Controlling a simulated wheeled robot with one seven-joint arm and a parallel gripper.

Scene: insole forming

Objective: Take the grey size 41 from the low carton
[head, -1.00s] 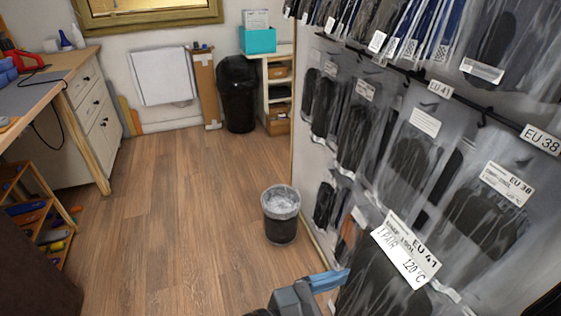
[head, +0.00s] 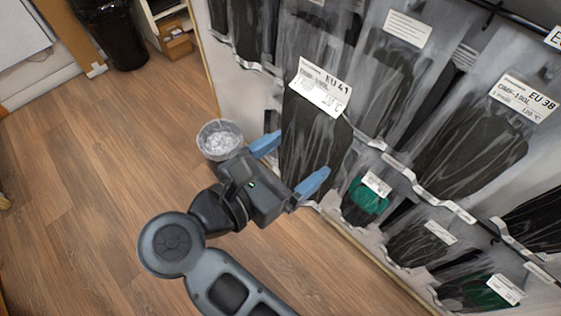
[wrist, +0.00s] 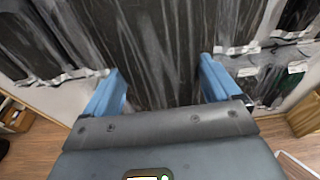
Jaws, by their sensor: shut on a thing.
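A clear bag labelled EU 41 (head: 305,145) holds a dark grey-black insole pair. Its white label reads 1 pair and 120 °C. My gripper (head: 289,164) is shut on this bag, with one blue finger at each side of it. In the wrist view the bag (wrist: 155,50) fills the space between the fingers (wrist: 160,88). The bag is in front of the hanging rack, and I cannot tell whether it touches the bags behind. I cannot make out the low carton in these views.
Bags on the rack fill the right side, including one labelled EU 38 (head: 490,130) and one with a green insole (head: 363,198). A black bin (head: 120,35) and small brown box (head: 178,45) are farther back. Floor at left is clear.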

